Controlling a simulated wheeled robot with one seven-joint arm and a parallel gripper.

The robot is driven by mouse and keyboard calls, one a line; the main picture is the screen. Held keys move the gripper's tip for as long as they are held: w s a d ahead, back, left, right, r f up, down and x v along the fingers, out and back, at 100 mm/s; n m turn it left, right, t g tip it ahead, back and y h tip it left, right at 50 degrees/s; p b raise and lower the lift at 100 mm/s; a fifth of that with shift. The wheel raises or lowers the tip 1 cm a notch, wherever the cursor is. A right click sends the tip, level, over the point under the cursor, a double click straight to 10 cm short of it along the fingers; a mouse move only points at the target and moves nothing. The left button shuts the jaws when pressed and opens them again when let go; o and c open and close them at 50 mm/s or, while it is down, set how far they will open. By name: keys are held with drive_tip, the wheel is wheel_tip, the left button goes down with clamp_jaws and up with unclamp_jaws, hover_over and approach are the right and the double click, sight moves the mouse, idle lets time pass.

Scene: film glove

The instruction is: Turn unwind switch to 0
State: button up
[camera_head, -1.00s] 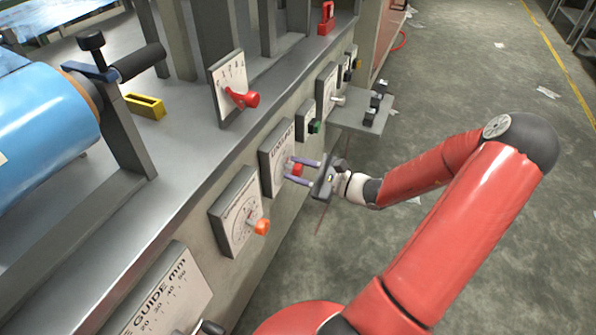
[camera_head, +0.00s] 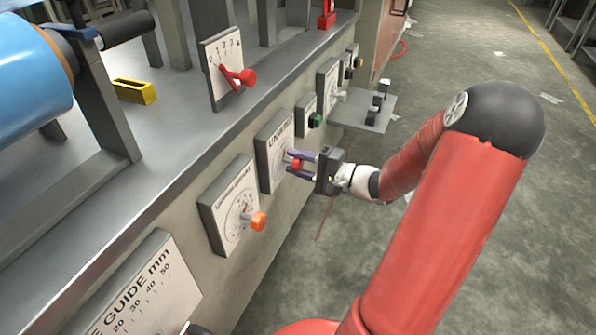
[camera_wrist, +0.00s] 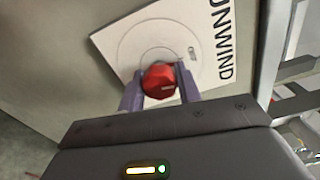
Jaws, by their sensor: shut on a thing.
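The unwind switch is a red knob (camera_wrist: 159,81) on a white panel marked UNWIND (camera_wrist: 210,30). In the head view the panel (camera_head: 270,150) is on the side of the grey machine, and the red knob (camera_head: 297,164) shows between my fingers. My gripper (camera_head: 294,164) is shut on the red knob, with one purple finger on each side of it. In the wrist view my gripper (camera_wrist: 159,86) holds the knob from both sides. A small mark shows on the panel right of the knob. Most of the dial's markings are hidden or too small to read.
A dial with an orange knob (camera_head: 258,221) is left of the unwind panel. A green button box (camera_head: 315,121) and a grey shelf with levers (camera_head: 365,110) are to the right. A red lever panel (camera_head: 222,68) stands above. The floor at right is open.

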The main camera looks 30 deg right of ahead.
drive_tip(key=shift+f+n+b, duration=0.15)
drive_tip(key=shift+n+b, duration=0.65)
drive_tip(key=o, duration=1)
drive_tip(key=shift+c, duration=0.2)
drive_tip(key=v, duration=0.7)
drive_tip(key=shift+s+d, duration=0.25)
drive_tip(key=shift+s, duration=0.1)
